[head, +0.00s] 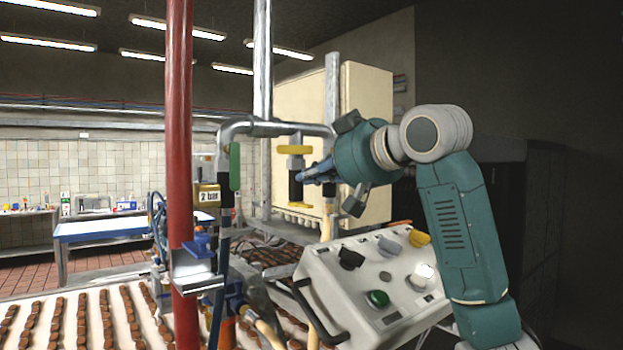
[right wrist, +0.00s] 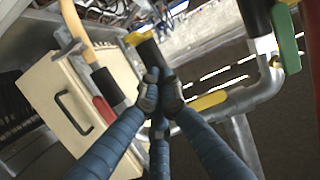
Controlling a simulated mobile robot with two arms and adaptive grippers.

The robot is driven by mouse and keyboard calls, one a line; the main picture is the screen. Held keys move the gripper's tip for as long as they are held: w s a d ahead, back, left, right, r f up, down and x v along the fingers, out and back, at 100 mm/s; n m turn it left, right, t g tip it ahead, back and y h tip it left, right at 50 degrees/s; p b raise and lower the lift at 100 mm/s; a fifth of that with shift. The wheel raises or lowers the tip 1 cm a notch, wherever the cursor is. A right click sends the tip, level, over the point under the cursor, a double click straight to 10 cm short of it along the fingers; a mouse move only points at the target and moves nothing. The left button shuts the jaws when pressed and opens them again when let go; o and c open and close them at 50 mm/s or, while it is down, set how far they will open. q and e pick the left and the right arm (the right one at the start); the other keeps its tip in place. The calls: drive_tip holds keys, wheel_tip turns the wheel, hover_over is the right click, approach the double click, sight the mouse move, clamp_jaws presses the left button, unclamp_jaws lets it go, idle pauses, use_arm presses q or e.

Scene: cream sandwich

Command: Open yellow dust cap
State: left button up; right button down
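A yellow part that looks like the dust cap (right wrist: 133,38) sits at the far end of a black cylindrical coupling (right wrist: 150,55) in the right wrist view. My left gripper is not in view.
A grey pipe (head: 275,129) carries the valves, with a green handle (head: 234,166) on its left branch. A red post (head: 180,120) stands left. A white control panel (head: 385,285) lies below my right arm. A cream cabinet (head: 365,140) stands behind the coupling.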

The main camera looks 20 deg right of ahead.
sight(306, 208)
wheel_tip(306, 208, down, 2)
drive_tip(key=shift+s+d+f, duration=0.1)
drive_tip(key=shift+s+d, duration=0.05)
drive_tip(key=shift+s+d+f+p, duration=0.1)
drive_tip(key=shift+s+f+p, duration=0.1)
drive_tip(key=shift+p, duration=0.1)
drive_tip(key=shift+d+f, duration=0.1)
drive_tip(key=shift+f, duration=0.05)
drive_tip(key=shift+w+a+f, duration=0.1)
drive_tip(key=shift+a, duration=0.1)
wheel_tip(306, 208, down, 2)
drive_tip(key=t+y+b, duration=0.1)
drive_tip(key=t+b, duration=0.2)
drive_tip(key=b, duration=0.5)
drive_tip(key=shift+d+f, duration=0.1)
drive_tip(key=shift+f, duration=0.05)
drive_tip(key=shift+s+f, duration=0.2)
drive_tip(key=shift+f, duration=0.15)
drive_tip(key=shift+d+f+b, duration=0.1)
drive_tip(key=shift+f+b, duration=0.2)
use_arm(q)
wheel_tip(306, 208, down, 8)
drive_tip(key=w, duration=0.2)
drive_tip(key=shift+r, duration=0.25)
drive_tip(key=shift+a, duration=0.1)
